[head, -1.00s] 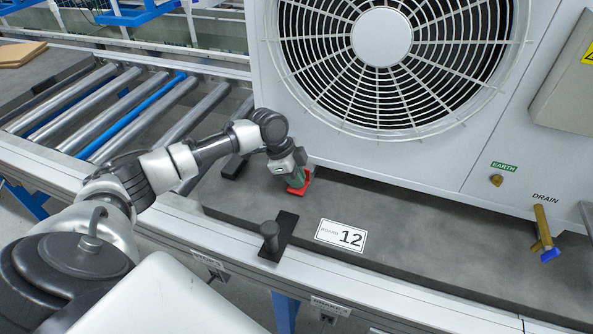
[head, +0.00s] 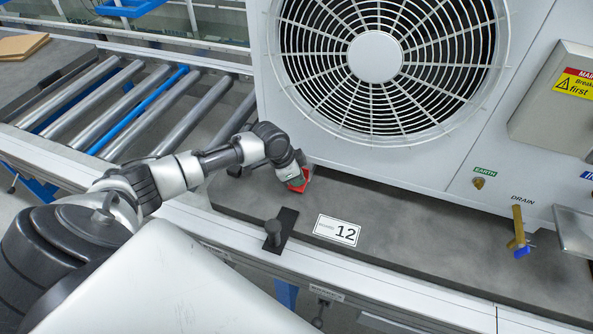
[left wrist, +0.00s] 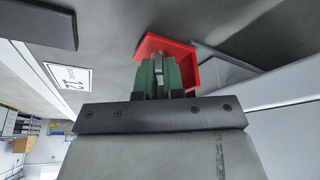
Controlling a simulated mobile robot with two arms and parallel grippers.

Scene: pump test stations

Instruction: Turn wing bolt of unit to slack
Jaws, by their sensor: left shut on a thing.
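The unit (head: 235,12) is a large white cabinet with a round fan grille, standing on a grey board marked 12. A red bracket (head: 299,180) sits at its lower left corner. My left gripper (head: 291,172) is at this bracket, with its fingers mostly hidden by my wrist. In the left wrist view its green fingers (left wrist: 158,75) are shut on a small grey metal piece, apparently the wing bolt (left wrist: 159,82), in front of the red bracket (left wrist: 180,50). The bolt's wings and angle are mostly hidden. My right gripper is not in view.
A roller conveyor (head: 130,100) lies at the left. A brass drain valve (head: 518,228) and a grey box (head: 560,105) are at the right.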

